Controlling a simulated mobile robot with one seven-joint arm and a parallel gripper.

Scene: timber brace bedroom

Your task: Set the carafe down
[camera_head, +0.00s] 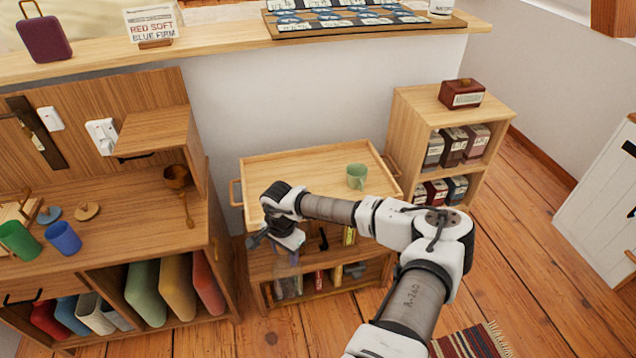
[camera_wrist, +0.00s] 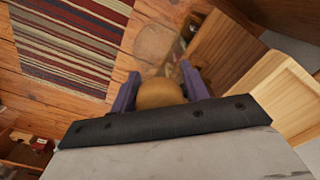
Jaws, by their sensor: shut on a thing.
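My gripper (camera_head: 280,246) is in front of the wooden trolley (camera_head: 290,168), low beside its lower shelves. It is shut on the carafe (camera_head: 288,274), a see-through vessel that hangs below the fingers and is hard to make out. In the wrist view, a round tan top (camera_wrist: 160,94), seemingly the carafe's stopper or neck, sits between the two purple fingers. A faint clear outline (camera_wrist: 155,42) shows beyond it over the floor. I cannot tell whether the carafe's base touches anything.
A green mug (camera_head: 357,177) stands on the trolley's top tray, which has bare room to its left. Small items fill part of the lower shelves. A shelf unit with several boxes (camera_head: 452,147) stands right. A cabinet with cups (camera_head: 62,237) stands left. A striped rug (camera_head: 470,344) lies on the floor.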

